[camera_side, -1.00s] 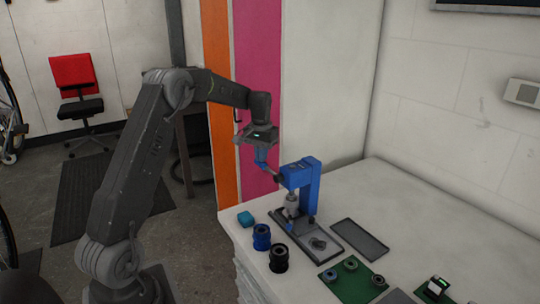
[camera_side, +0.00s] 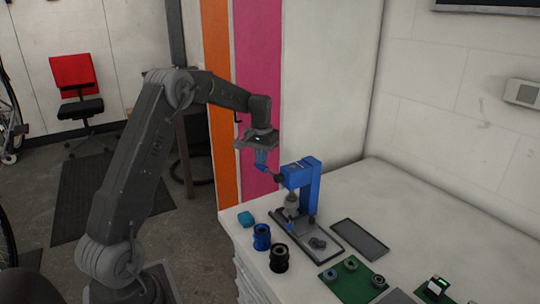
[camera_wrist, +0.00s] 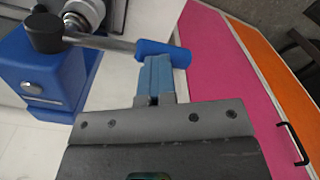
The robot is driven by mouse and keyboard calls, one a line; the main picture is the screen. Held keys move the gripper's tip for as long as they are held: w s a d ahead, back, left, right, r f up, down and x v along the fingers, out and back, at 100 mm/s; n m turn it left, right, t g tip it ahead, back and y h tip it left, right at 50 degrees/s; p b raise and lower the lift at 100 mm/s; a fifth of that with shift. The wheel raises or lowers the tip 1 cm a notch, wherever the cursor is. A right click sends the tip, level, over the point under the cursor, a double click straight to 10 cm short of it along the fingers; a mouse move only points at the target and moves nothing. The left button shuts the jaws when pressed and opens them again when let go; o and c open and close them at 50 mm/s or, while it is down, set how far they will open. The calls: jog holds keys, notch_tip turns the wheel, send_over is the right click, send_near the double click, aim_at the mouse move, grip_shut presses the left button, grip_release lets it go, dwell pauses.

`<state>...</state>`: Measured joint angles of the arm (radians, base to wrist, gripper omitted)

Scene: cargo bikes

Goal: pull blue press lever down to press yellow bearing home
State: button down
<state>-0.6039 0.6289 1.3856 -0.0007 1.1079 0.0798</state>
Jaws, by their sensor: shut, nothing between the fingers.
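The blue press (camera_side: 310,180) stands upright on a dark base plate on the white bench. Its lever is a grey rod with a blue handle grip (camera_wrist: 165,50) at its end and a black knob (camera_wrist: 45,32) at the other. My gripper (camera_side: 262,160) is left of the press head, pointing down. Its blue fingers (camera_wrist: 155,75) are shut and empty, with their tips right at the handle grip; I cannot tell whether they touch. The grey ram (camera_side: 291,202) hangs under the press head. No yellow bearing can be made out.
A teal block (camera_side: 246,218), a blue spool (camera_side: 261,237) and a black spool (camera_side: 279,259) stand left of the base plate. An empty dark tray (camera_side: 360,240) lies to its right. A green board (camera_side: 352,279) with round parts is nearer the front.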

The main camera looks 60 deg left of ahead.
jog(key=shift+s+d+f, duration=0.1)
jog(key=shift+f, duration=0.55)
notch_tip(320, 180, up, 13)
dwell(1.2)
jog(key=shift+r, duration=0.2)
jog(key=s+d+r+m+t, duration=0.1)
jog(key=s+d+r, duration=0.25)
jog(key=d, duration=0.55)
jog(key=s+d+r+m+t, duration=0.1)
jog(key=s+d+r+m, duration=0.1)
jog(key=s+d, duration=0.5)
jog(key=s+d+f+m+t, duration=0.1)
jog(key=s+d+f, duration=0.2)
jog(key=s+d, duration=0.4)
jog(key=s+d+f+m+t, duration=0.2)
jog(key=s+d+f, duration=0.1)
jog(key=s+d, duration=0.4)
jog(key=shift+f, duration=0.15)
